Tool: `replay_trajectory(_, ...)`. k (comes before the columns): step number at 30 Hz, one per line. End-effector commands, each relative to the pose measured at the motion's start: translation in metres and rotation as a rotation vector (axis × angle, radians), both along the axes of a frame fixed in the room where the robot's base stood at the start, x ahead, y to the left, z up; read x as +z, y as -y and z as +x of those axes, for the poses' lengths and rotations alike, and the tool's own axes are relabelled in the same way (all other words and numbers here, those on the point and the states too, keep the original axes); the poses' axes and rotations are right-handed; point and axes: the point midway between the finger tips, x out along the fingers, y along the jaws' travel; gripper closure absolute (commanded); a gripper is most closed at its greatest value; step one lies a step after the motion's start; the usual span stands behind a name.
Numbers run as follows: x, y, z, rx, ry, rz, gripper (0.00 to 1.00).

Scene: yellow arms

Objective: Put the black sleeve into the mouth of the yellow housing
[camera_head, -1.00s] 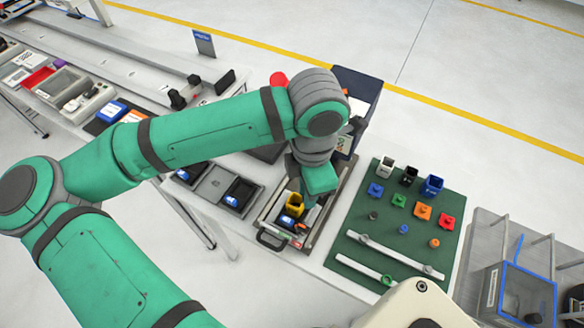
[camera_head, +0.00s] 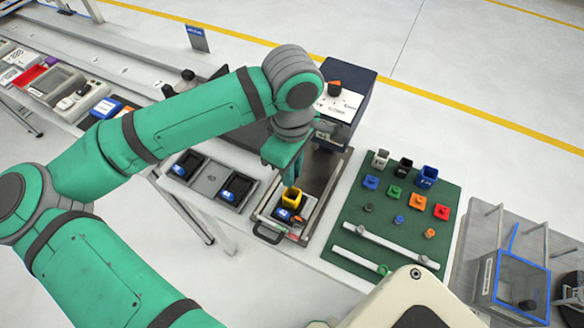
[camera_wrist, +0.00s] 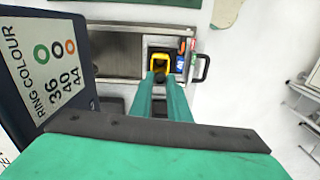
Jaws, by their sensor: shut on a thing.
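The yellow housing (camera_head: 291,195) stands in a grey tray on the table, its dark mouth facing up. It also shows in the wrist view (camera_wrist: 154,66), just beyond my fingertips. My gripper (camera_wrist: 160,83) is shut on the black sleeve (camera_wrist: 160,77), a small dark round piece at the fingertips beside the housing's near edge in that view. In the head view my gripper (camera_head: 291,182) hangs close over the housing, and the sleeve cannot be made out there. I cannot tell whether the sleeve touches the housing.
The tray (camera_head: 262,213) also holds blue and dark small parts. A dark blue box (camera_head: 357,82) with a printed card stands behind. A green mat (camera_head: 358,217) with coloured blocks and rails lies to the right. Dark bins (camera_head: 236,190) are at the left.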

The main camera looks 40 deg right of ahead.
Motion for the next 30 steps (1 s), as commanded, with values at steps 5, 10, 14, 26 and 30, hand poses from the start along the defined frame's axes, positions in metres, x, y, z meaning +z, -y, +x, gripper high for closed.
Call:
replay_trajectory(5, -0.012, 0.0, -0.001, 0.001, -0.002, 0.0, 1.0)
replay_trajectory(10, -0.021, 0.0, -0.001, 0.001, -0.001, 0.0, 1.0)
replay_trajectory(14, -0.029, 0.0, -0.001, 0.002, -0.003, 0.0, 1.0)
replay_trajectory(26, -0.052, 0.0, 0.0, 0.002, -0.001, 0.001, 1.0)
replay_trajectory(30, -0.057, 0.0, -0.001, 0.002, -0.002, 0.0, 1.0)
